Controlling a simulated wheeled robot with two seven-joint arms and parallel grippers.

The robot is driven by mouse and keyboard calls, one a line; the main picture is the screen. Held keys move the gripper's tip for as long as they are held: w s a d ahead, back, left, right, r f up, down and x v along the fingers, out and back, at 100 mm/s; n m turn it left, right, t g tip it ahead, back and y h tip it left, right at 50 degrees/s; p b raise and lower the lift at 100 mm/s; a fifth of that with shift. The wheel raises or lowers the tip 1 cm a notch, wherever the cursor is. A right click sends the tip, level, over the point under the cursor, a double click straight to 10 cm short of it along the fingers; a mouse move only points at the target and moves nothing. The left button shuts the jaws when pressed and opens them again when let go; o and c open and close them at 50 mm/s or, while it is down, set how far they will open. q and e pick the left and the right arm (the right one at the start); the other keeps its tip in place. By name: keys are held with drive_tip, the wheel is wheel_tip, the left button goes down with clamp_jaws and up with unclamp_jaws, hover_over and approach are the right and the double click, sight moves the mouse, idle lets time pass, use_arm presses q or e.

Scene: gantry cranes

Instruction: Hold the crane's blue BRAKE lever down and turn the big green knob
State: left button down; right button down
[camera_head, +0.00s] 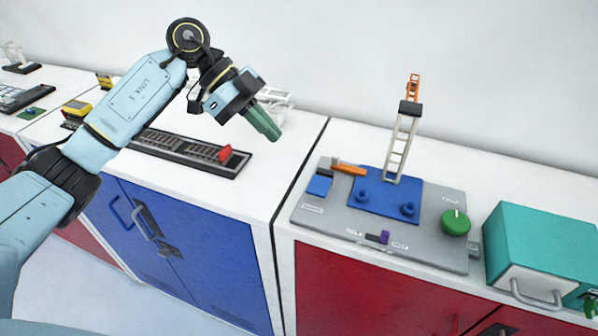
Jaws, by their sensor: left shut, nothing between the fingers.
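The crane's grey control panel (330,222) lies on the white counter right of centre. A blue flat piece (319,185) at its left end looks like the BRAKE lever; its label is too small to read. The big green knob (456,222) sits at the panel's right end, with a pale mark on top. The crane (398,150), a white lattice mast with an orange top, stands behind a blue plate (385,203). My left gripper (274,136) is shut and empty, with green fingers, above the counter to the panel's upper left. My right gripper is not in view.
An orange handle (349,168) lies near the blue piece. Two blue knobs stand on the plate, and a purple switch (383,237) is at the front. A teal box (545,245) stands right. A dark rail with a red block (226,154) lies left, below my arm.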

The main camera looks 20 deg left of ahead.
use_arm(q)
hover_over(316, 194)
drive_tip(key=a, duration=0.2)
drive_tip(key=f, duration=0.7)
drive_tip(key=shift+s+a+f, duration=0.1)
drive_tip(key=shift+a+f, duration=0.05)
drive_tip(key=shift+a, duration=0.05)
wheel_tip(316, 194, down, 2)
drive_tip(key=shift+a+f, duration=0.15)
drive_tip(key=shift+f, duration=0.7)
drive_tip(key=shift+a, duration=0.1)
